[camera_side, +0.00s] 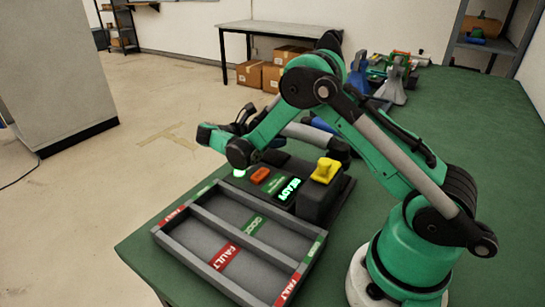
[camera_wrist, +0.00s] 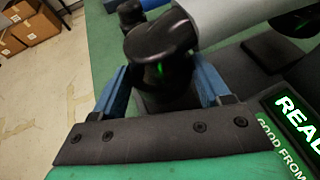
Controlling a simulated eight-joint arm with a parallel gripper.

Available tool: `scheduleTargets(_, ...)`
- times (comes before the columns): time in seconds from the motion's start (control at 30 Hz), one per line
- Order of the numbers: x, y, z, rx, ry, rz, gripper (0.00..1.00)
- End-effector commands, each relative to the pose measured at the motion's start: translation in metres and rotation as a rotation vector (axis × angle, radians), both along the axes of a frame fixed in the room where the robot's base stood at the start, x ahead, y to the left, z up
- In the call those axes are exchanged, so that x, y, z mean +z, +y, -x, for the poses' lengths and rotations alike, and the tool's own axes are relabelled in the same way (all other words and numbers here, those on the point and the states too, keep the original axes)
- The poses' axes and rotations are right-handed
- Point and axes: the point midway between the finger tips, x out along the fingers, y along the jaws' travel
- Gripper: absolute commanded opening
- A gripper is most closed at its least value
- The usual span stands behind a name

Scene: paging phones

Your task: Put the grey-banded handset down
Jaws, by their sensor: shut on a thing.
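The grey-banded handset (camera_side: 306,133) has black ends and a pale grey middle. In the wrist view its black end (camera_wrist: 160,45) lies between my gripper's blue fingers (camera_wrist: 160,80), with the grey band (camera_wrist: 235,16) running to the upper right. My gripper is shut on it. In the side view my gripper (camera_side: 222,132) is partly hidden by my own wrist, and the handset appears behind the black test station (camera_side: 325,203). I cannot tell whether it touches anything below. The station's screen (camera_side: 286,190) glows green with READY; it also shows in the wrist view (camera_wrist: 298,118).
A grey tray (camera_side: 168,245) with red FAULT and green GOOD labels lies at the front of the green table (camera_side: 205,292); its visible compartments are empty. The station bears a yellow block (camera_side: 326,169) and an orange button (camera_side: 260,175). Several coloured objects (camera_side: 392,82) stand farther back.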

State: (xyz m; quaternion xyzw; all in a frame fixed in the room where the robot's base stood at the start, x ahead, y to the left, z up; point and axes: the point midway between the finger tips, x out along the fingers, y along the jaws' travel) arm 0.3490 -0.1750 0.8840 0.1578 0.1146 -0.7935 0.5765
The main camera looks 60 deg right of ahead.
Motion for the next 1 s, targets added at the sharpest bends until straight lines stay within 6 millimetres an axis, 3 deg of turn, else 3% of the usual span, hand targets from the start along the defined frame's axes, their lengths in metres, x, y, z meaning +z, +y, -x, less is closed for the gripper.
scheduleTargets(0.23, -0.031, 0.0, 0.0, 0.0, 0.0, 0.001, 0.0)
scheduleTargets(0.63, -0.036, 0.0, 0.0, 0.0, 0.0, 0.001, 0.0)
scheduleTargets(0.67, -0.036, 0.0, 0.0, 0.0, 0.0, 0.0, 0.75)
scheduleTargets(0.7, -0.036, 0.0, 0.0, 0.0, 0.0, 0.0, 0.86)
scheduleTargets(0.77, -0.036, 0.0, 0.0, 0.0, 0.0, 0.0, 1.0)
scheduleTargets(1.0, -0.037, 0.0, 0.0, 0.0, 0.0, 0.0, 1.0)
